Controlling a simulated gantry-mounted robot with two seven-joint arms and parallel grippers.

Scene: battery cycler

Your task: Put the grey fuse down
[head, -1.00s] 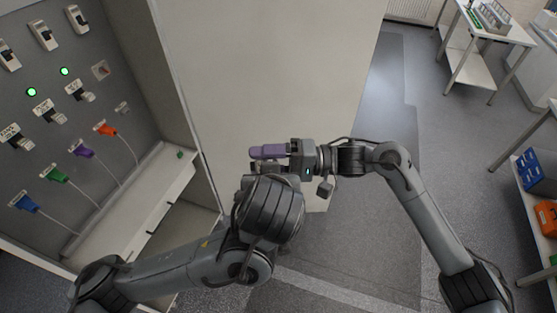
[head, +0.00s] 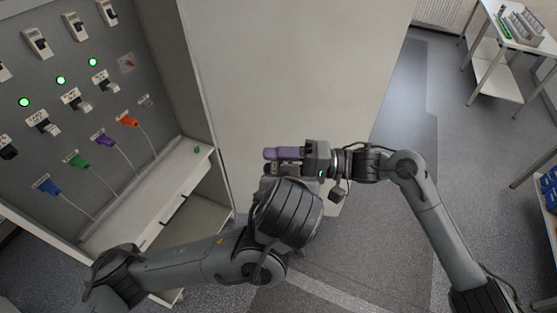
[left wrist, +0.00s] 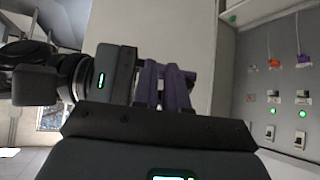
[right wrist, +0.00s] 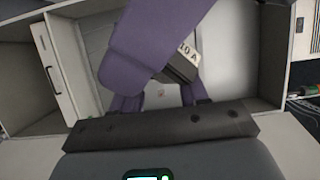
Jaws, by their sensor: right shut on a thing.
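The grey fuse (right wrist: 180,66), dark with a white label reading "10 A", shows in the right wrist view, partly hidden by a large purple finger piece. My right gripper (head: 284,153) is shut on it, with its purple fingers pointing left in the head view. The fuse cannot be made out in the head view. My left gripper (left wrist: 164,86) is close against the right one; the purple fingers of the two overlap in the left wrist view. In the head view my own left wrist mostly hides the left gripper, so its opening is unclear.
A grey panel (head: 60,130) at the left carries switches, green lights, fuse holders and coloured plugs. Below it is a white ledge (head: 150,200) with a small green item (head: 196,149). A plain cabinet side (head: 290,75) stands behind my grippers. A white table (head: 495,75) stands far right.

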